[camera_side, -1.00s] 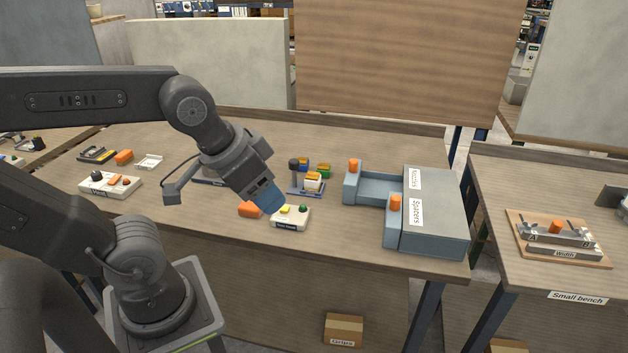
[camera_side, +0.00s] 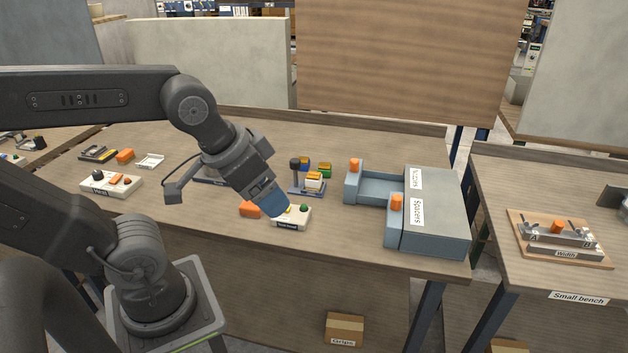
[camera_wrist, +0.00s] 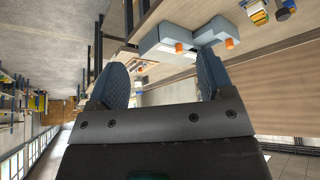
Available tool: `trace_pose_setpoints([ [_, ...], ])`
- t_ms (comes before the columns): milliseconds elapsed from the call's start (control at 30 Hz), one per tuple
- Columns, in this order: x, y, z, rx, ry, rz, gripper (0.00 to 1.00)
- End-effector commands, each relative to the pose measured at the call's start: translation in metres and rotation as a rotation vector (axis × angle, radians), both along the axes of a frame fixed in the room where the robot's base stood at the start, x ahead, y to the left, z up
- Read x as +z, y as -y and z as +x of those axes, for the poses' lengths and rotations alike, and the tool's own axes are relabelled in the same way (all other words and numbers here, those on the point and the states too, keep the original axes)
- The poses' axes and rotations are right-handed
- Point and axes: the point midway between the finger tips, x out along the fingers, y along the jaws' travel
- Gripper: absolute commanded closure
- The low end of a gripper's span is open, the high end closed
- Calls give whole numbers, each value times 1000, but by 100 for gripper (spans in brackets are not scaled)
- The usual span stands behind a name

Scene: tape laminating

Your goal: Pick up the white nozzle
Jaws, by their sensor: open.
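I cannot make out a white nozzle for certain. My gripper (camera_side: 277,208) has blue fingers and is open. The grey cabinet (camera_side: 436,216) stands to the right. Its drawer labelled Nozzles (camera_side: 382,187) is pulled out; its contents are too small to tell.
An orange block (camera_side: 249,209) lies left of my fingers. A white control box (camera_side: 111,184) sits at far left. The small bench (camera_side: 480,190) is at right, holding a fixture (camera_side: 557,234).

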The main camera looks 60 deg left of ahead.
Motion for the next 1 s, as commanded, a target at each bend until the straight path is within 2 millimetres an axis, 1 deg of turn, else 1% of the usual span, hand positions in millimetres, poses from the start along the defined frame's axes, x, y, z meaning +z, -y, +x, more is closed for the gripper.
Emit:
trace_pose_setpoints([
  [133,3,-2,4,-6,-6,8,26],
  [233,9,-8,20,-34,-35,36,26],
  [267,12,-12,27,-47,-47,49,26],
  [367,22,-28,58,-109,-101,97,26],
  [400,25,-36,73,-139,-124,116,26],
  [467,28,-50,94,-185,-160,142,26],
  [500,28,-60,108,-217,-183,158,26],
  [567,27,-76,128,-265,-220,177,26],
  [600,25,-88,142,-298,-242,188,26],
  [667,20,-107,161,-348,-277,200,26],
  [733,12,-131,182,-409,-315,211,26],
  [767,7,-141,191,-435,-331,213,26],
  [800,0,-156,201,-470,-350,216,26],
  [867,-12,-179,216,-524,-380,216,26],
  [900,-21,-194,224,-559,-396,215,26],
  [1000,-43,-228,240,-640,-430,209,26],
])
